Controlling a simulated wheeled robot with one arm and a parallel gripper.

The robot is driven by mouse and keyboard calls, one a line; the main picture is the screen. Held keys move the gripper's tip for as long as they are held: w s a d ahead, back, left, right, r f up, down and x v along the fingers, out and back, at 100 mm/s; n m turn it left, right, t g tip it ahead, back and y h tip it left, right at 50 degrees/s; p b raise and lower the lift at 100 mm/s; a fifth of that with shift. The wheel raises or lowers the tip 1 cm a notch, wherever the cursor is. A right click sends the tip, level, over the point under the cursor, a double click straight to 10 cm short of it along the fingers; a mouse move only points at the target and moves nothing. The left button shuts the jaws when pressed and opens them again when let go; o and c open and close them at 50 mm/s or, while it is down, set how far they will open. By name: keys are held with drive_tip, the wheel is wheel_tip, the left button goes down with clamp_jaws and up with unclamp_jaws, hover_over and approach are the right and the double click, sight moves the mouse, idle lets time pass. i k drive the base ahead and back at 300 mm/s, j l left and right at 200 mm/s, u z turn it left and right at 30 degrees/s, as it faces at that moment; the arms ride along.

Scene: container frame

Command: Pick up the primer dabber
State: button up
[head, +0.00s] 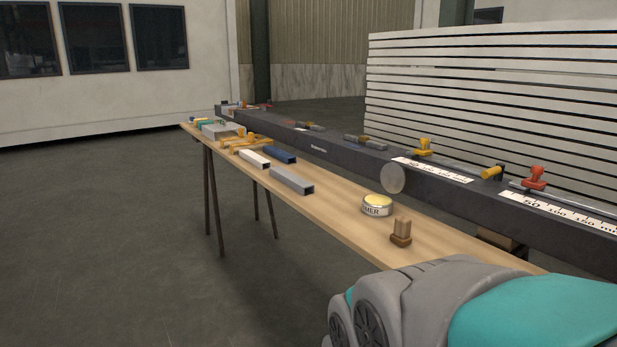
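A large grey and teal part of my own body fills the bottom right and covers the near end of the table. My gripper's fingers do not show in this view.
A long dark beam (340,153) runs along the table's far side, carrying yellow and red clamps and white scales. A grey disc (393,179) shows against it. Grey, white and blue bars (291,182) lie further left. The floor left of the table is clear.

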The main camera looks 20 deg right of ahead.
sight(400, 237)
drive_tip(key=u, duration=0.5)
drive_tip(key=l+u, duration=0.1)
drive_tip(key=u, duration=0.35)
drive_tip(key=k+u, duration=0.1)
drive_tip(key=u, duration=0.4)
drive_tip(key=k+u, duration=0.1)
drive_tip(key=u, duration=0.4)
drive_tip(key=k+l+u, duration=0.45)
drive_tip(key=k, duration=0.2)
drive_tip(key=k+u, duration=0.45)
drive_tip(key=k, duration=0.2)
drive_tip(key=k+j+u, duration=0.15)
drive_tip(key=k+u, duration=0.3)
drive_tip(key=k, duration=0.2)
drive_tip(key=k+l+z, duration=0.15)
drive_tip(key=k, duration=0.3)
drive_tip(key=k+l+z, duration=0.2)
drive_tip(key=k, duration=0.25)
drive_tip(key=k+l+z, duration=0.15)
drive_tip(key=k, duration=0.25)
drive_tip(key=z, duration=1.25)
